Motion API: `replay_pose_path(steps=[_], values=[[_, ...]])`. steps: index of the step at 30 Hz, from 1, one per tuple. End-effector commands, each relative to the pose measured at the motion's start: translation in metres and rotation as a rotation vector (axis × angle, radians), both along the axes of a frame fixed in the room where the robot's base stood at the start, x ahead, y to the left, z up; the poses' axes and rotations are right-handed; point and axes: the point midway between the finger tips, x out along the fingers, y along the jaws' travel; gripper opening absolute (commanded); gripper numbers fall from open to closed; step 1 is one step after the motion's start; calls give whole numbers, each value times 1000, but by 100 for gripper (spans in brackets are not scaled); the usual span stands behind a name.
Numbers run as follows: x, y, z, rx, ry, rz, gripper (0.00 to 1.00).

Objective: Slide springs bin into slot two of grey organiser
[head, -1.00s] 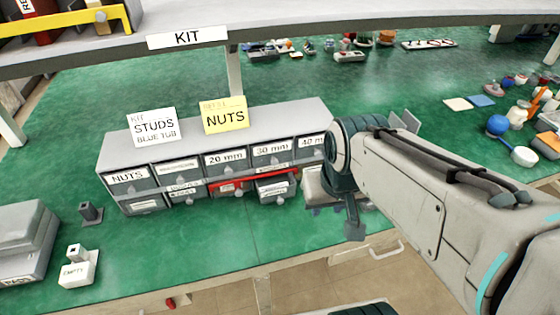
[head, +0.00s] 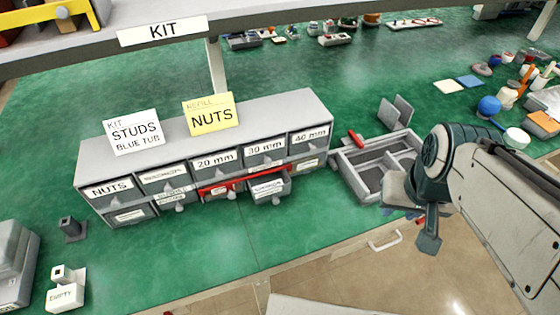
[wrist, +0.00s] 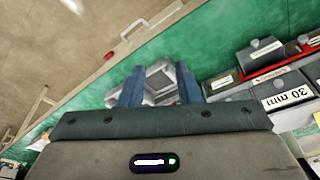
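The grey organiser (head: 205,150) stands left of centre in the head view, with two rows of labelled drawers. A grey bin (head: 268,189) sticks out of the lower row below the 30 mm drawer (head: 264,150); its label is too small to read. I cannot tell which bin is the springs bin. My gripper (wrist: 160,88) is right of the organiser, over the near side of a grey compartment tray (head: 350,180). Its fingers stand apart in the wrist view, with pale grey walls showing between and behind them. In the head view my arm hides part of the tray.
A red bar (head: 220,186) crosses the lower row's front. STUDS (head: 135,131) and NUTS (head: 211,115) cards stand on top of the organiser. A KIT shelf (head: 163,32) overhangs the back left. Cups and small parts lie at the far right.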

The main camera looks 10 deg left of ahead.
Motion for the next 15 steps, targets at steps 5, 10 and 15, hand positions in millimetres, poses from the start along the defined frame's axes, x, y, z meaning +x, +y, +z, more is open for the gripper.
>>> replay_pose_path(steps=[5, 10, 15], values=[[2, 1, -2, -21, 4, 43, 30], [15, 12, -10, -167, 29, 365, 30], [38, 39, -26, -413, 83, 965, 30]])
